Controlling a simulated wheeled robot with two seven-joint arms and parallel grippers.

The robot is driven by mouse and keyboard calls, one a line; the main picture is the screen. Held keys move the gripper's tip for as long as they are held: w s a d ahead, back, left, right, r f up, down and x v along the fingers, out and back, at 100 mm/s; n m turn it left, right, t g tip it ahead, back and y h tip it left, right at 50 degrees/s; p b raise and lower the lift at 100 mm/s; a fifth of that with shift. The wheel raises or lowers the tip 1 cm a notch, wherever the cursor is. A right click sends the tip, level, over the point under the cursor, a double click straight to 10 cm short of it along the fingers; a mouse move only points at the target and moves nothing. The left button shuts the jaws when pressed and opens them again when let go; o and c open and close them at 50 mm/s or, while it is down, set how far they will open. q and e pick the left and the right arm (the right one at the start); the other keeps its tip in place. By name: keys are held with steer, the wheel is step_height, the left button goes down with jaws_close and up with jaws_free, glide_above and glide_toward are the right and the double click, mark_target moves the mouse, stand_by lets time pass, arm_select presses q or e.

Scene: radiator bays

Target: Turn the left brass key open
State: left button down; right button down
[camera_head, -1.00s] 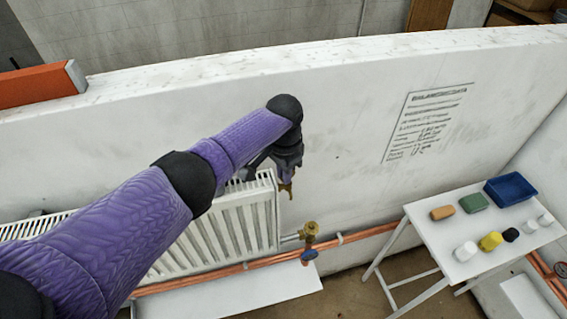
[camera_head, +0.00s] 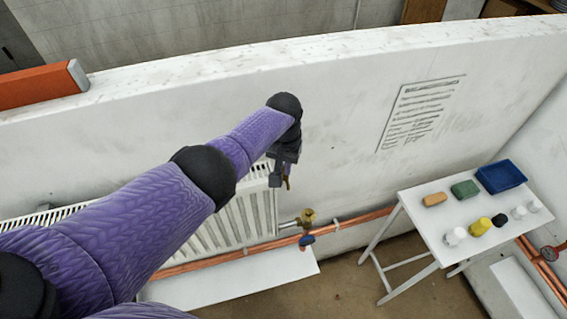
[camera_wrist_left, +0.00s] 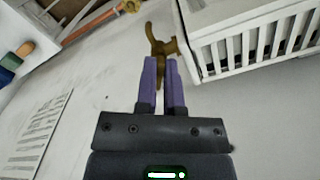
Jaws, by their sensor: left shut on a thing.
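My left gripper (camera_wrist_left: 163,68) is shut on the brass key (camera_wrist_left: 157,42), whose forked, two-winged end shows beyond the purple fingertips in the left wrist view. In the head view my left gripper (camera_head: 281,178) is at the upper right end of the white radiator (camera_head: 236,222). Only a small piece of the brass key (camera_head: 288,183) shows there; the wrist and fingers hide the rest. I cannot tell the key's exact angle. My right gripper is out of view.
A brass valve (camera_head: 306,217) with a blue part sits below, beside the radiator, near copper pipes (camera_head: 352,222). A white table (camera_head: 432,208) at the right holds several small blocks and a blue tray (camera_head: 500,177).

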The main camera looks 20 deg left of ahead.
arm_select(q)
steer(key=shift+w+r, duration=0.1)
stand_by(0.3)
steer(key=c, duration=0.7)
jaws_free()
steer(key=shift+c, duration=0.2)
steer(key=shift+d, duration=0.1)
